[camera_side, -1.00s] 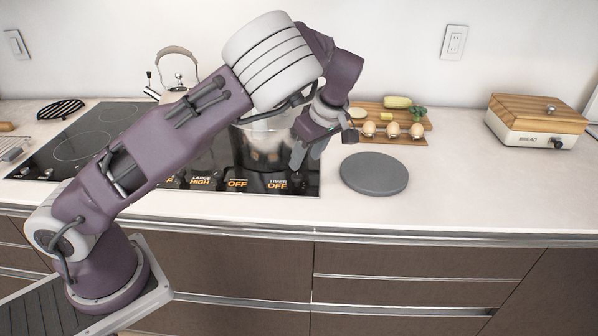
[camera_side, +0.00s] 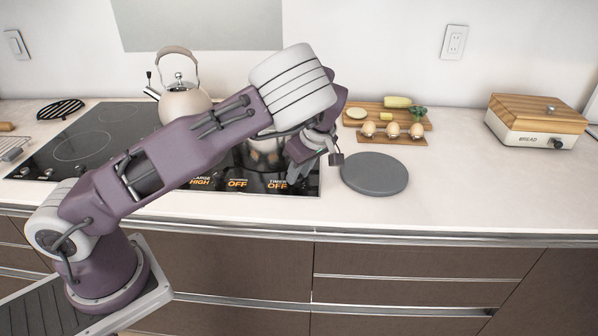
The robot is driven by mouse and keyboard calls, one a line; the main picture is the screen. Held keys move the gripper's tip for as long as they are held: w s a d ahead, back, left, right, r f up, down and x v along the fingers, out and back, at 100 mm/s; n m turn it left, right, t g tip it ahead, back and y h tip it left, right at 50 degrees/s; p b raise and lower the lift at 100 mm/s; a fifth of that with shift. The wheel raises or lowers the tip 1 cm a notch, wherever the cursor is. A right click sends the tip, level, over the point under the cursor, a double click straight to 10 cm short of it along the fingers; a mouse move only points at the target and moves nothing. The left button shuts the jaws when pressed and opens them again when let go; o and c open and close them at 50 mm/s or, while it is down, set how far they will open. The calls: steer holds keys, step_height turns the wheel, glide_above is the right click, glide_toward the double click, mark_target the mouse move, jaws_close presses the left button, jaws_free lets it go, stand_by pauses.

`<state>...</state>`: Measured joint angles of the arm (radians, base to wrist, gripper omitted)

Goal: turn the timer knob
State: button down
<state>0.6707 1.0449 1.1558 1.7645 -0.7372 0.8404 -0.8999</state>
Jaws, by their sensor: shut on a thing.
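The cooktop (camera_side: 82,165) is black glass with a row of orange readouts along its front edge. The timer readout (camera_side: 278,185) at the right end shows OFF. My gripper (camera_side: 294,178) is low over the front right corner of the cooktop, just right of this readout, pointing down. Its fingers are shut on the timer knob, which they almost wholly hide. How far the knob is turned cannot be seen.
A pot (camera_side: 264,158) stands behind my arm, mostly hidden. A cream kettle (camera_side: 184,103) is at the back. A grey round slab (camera_side: 374,174) lies close to the right of my gripper. A board with eggs (camera_side: 364,139) lies behind it.

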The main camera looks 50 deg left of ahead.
steer(key=shift+s+m+t+h, duration=0.15)
steer(key=shift+m+t, duration=0.4)
steer(key=shift+m, duration=0.9)
steer(key=shift+s+m+t+h, duration=0.15)
steer(key=shift+m+t, duration=0.4)
steer(key=shift+m, duration=0.9)
steer(key=shift+w, duration=0.15)
steer(key=c, duration=1.2)
jaws_free()
steer(key=shift+o, duration=0.2)
steer(key=v, duration=0.7)
